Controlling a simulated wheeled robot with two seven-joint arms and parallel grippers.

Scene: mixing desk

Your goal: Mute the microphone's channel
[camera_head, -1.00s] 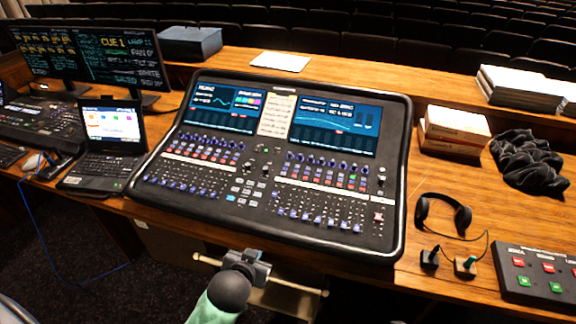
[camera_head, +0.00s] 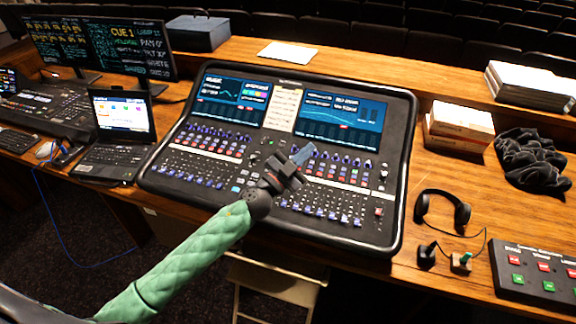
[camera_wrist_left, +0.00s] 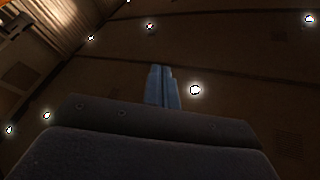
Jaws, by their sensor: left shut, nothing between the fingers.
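The mixing desk (camera_head: 226,153) is a black console with two upper screens, rows of knobs, coloured buttons and faders. A paper strip (camera_head: 284,110) with writing lies between its screens; the writing is too small to read. My left gripper (camera_head: 301,155) is shut and empty, over the middle of the desk, and its arm comes in from the lower left. It hides some of the controls beneath it. I cannot tell whether its fingertips touch the desk. The left wrist view shows the shut blue fingers (camera_wrist_left: 162,88) against a dark background with lights. My right gripper is not in view.
A laptop (camera_head: 124,118) and dark monitors (camera_head: 130,50) stand at the left. Headphones (camera_head: 443,207), a button box (camera_head: 535,270), boxes (camera_head: 460,122) and a dark cloth (camera_head: 530,160) lie at the right. A white sheet (camera_head: 289,52) lies behind the desk.

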